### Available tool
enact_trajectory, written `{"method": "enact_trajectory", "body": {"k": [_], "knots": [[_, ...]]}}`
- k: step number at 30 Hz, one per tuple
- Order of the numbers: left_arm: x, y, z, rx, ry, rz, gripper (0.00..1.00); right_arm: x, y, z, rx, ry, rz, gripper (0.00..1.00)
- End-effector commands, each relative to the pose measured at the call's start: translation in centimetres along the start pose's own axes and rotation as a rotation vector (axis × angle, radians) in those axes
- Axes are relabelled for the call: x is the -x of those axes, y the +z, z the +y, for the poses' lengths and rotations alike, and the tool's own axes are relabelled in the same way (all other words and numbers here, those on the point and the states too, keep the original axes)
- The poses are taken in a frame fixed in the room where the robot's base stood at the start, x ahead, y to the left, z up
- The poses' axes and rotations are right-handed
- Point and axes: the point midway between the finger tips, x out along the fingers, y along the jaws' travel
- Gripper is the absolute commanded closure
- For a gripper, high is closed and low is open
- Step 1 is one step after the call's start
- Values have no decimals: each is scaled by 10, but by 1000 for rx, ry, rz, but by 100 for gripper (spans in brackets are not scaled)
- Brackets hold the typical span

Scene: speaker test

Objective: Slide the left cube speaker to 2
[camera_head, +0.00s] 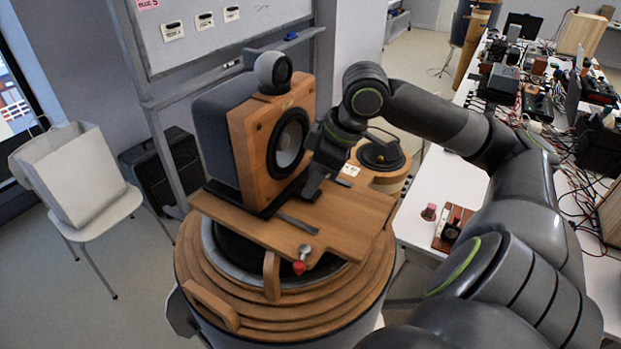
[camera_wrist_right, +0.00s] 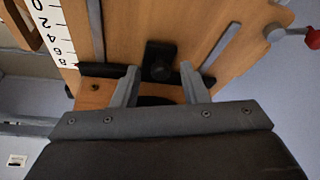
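My right gripper (camera_head: 305,192) is low, just right of the speaker's front; contact cannot be told. In the right wrist view its fingers (camera_wrist_right: 158,85) are apart, with a black knob (camera_wrist_right: 158,58) just beyond and between their tips. A white number scale (camera_wrist_right: 55,32) lies along the board; its mark against the speaker cannot be read. My left gripper is not in view.
The board sits on a round wooden stand (camera_head: 225,312); a red-tipped lever (camera_head: 300,262) is at its front. A second wooden stand (camera_head: 375,172) is behind. A cluttered white table (camera_head: 425,235) is right, a chair with a white bag (camera_head: 75,172) left.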

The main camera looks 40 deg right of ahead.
Motion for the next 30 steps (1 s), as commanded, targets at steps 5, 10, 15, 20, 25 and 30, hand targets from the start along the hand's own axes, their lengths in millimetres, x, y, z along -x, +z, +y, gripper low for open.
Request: {"method": "enact_trajectory", "body": {"k": [5,10,15,20,25,30], "knots": [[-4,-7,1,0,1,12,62,-3,1,-1,1,0,0,60],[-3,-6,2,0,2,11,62,-2,1,-1,1,0,0,60],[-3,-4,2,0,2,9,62,-2,1,-1,1,0,0,77],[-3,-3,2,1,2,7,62,-2,1,-1,1,0,0,98],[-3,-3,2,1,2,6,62,-2,1,-1,1,0,0,100],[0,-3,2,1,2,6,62,-2,1,-1,1,-1,-1,100]]}}
